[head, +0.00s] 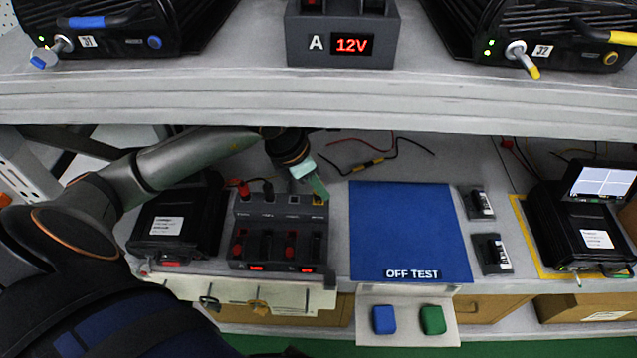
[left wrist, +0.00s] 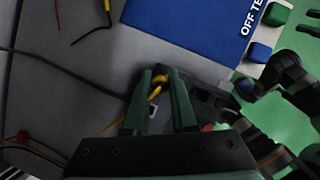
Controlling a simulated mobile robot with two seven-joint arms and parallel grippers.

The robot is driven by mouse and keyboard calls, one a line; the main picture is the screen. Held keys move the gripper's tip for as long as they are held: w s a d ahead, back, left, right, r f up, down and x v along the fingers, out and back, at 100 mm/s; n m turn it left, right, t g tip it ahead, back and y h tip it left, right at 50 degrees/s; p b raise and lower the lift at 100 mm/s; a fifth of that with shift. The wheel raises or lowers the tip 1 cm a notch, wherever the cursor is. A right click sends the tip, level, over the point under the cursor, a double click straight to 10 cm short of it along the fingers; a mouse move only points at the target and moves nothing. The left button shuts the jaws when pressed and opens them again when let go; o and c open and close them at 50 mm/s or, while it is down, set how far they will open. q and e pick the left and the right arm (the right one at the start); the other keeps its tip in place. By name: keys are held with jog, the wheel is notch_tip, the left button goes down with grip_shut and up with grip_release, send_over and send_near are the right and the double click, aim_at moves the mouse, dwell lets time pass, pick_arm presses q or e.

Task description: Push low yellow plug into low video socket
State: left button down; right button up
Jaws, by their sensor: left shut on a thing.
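My left gripper (head: 317,192) reaches down to the back right corner of a dark socket box (head: 278,224) on the lower shelf. Its green fingers are shut on a yellow plug (head: 320,201), which is mostly hidden in the head view. In the left wrist view the yellow plug (left wrist: 157,86) shows between the fingertips (left wrist: 160,92), at the edge of the dark box. A row of sockets runs along the box's back; their labels are too small to read. The rightmost socket is hidden by the gripper, and I cannot tell how deep the plug sits.
A black unit (head: 178,222) stands left of the box, and a blue mat (head: 408,225) marked OFF TEST lies right of it. Loose cables (head: 365,163) lie behind. The upper shelf (head: 300,100) overhangs the arm. Another black unit (head: 585,230) stands far right.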

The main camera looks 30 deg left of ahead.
pick_arm(q)
jog(key=shift+f+b, duration=0.55)
jog(key=shift+b, duration=0.1)
dwell(0.5)
jog(key=shift+c, duration=1.2)
grip_release()
jog(key=shift+r, duration=0.1)
jog(key=shift+r+p, duration=0.9)
jog(key=shift+r, duration=0.15)
jog(key=shift+r+p, duration=1.1)
jog(key=shift+r, duration=0.5)
